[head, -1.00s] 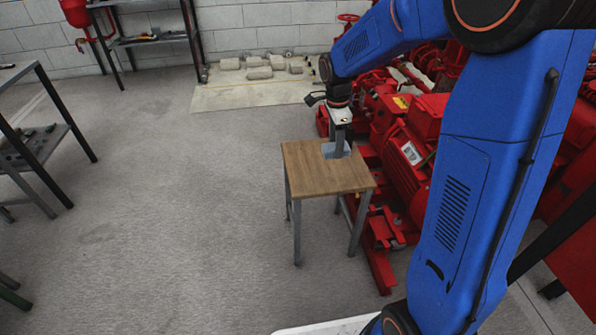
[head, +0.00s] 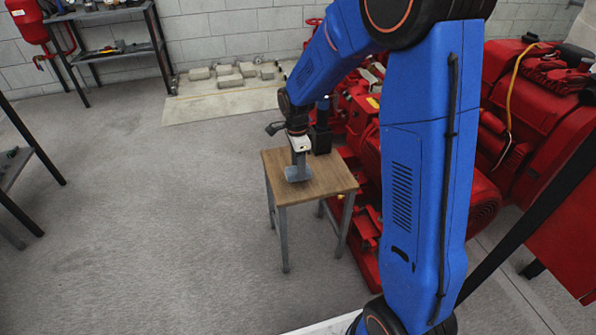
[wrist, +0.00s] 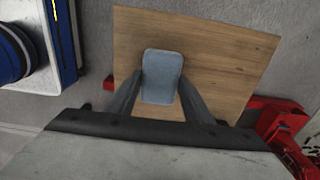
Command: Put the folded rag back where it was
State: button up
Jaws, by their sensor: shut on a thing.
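My gripper (head: 297,172) is over the small wooden-topped table (head: 328,184). It is shut on the folded rag (head: 298,175), a flat grey-blue pad. In the wrist view, the two fingers (wrist: 161,92) stand at either side of the rag (wrist: 163,72). The wooden top (wrist: 225,60) lies beneath it. I cannot tell whether the rag touches the tabletop or is slightly above it.
Red pump machinery (head: 365,150) stands close behind and right of the table. A dark object (head: 321,140) shows just behind my gripper. A metal shelf (head: 112,48) stands at the back left. Open grey floor (head: 150,200) lies left of the table.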

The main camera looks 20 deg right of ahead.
jog(key=shift+f, duration=1)
jog(key=shift+f, duration=0.1)
jog(key=o, duration=0.9)
jog(key=shift+o, duration=0.2)
notch_tip(320, 180, up, 12)
jog(key=s+d+r+n+t, duration=0.1)
jog(key=s+d+r+n, duration=0.25)
jog(key=s+r, duration=0.4)
jog(key=s+d+r+n+t, duration=0.1)
jog(key=s+n+t, duration=0.1)
jog(key=s+n, duration=0.5)
jog(key=s+d+r+n+t, duration=0.1)
jog(key=s+n, duration=0.6)
jog(key=s, duration=1.2)
jog(key=shift+d+t, duration=0.4)
jog(key=shift+d, duration=0.4)
